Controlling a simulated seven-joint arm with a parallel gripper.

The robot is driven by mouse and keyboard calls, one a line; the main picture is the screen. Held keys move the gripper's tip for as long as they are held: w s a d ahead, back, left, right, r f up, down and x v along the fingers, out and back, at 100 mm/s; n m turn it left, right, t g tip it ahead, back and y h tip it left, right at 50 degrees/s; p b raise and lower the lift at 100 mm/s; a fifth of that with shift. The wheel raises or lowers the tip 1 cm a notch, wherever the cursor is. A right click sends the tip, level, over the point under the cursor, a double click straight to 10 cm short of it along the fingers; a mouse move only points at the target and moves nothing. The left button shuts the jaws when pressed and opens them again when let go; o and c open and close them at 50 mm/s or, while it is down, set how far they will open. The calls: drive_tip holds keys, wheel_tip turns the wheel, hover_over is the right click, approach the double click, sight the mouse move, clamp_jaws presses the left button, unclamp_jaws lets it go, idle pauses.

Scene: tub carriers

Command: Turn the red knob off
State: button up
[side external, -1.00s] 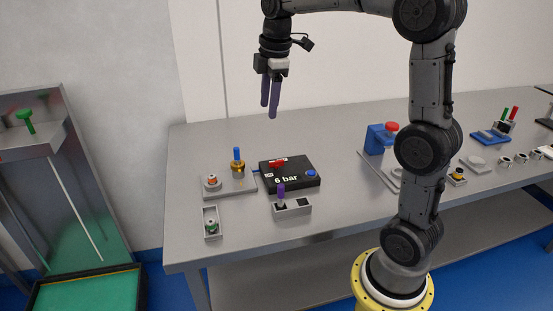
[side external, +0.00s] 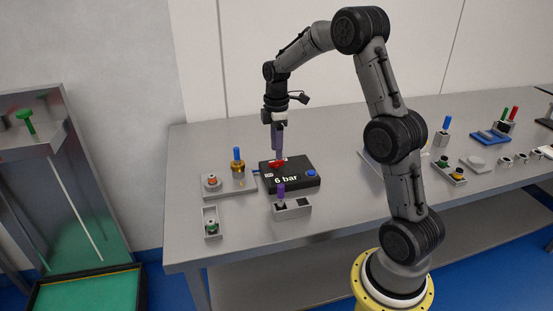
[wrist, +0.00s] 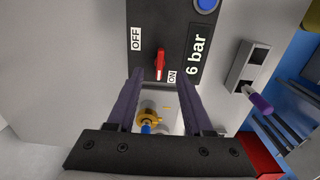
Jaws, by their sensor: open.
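The red knob (side external: 274,165) sits on top of the black box (side external: 304,166) marked "6 bar". In the wrist view the knob (wrist: 161,62) is a narrow red bar between the OFF label (wrist: 136,39) and the ON label (wrist: 171,76). Its lower end, with a pale mark, lies near ON. My gripper (side external: 279,155) points straight down just above the knob. In the wrist view its two fingers (wrist: 161,75) are apart, with the knob showing in the gap between the tips. I cannot tell whether either finger touches it.
A blue button (side external: 311,173) is on the same box. A plate with a brass fitting and blue pin (side external: 238,166) stands to the left. In front stand a grey block with a purple lever (side external: 281,190) and a small tray (side external: 211,222). The bench behind the box is clear.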

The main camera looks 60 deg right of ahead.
sight(276, 165)
drive_tip(key=shift+f, duration=2.3)
clamp_jaws()
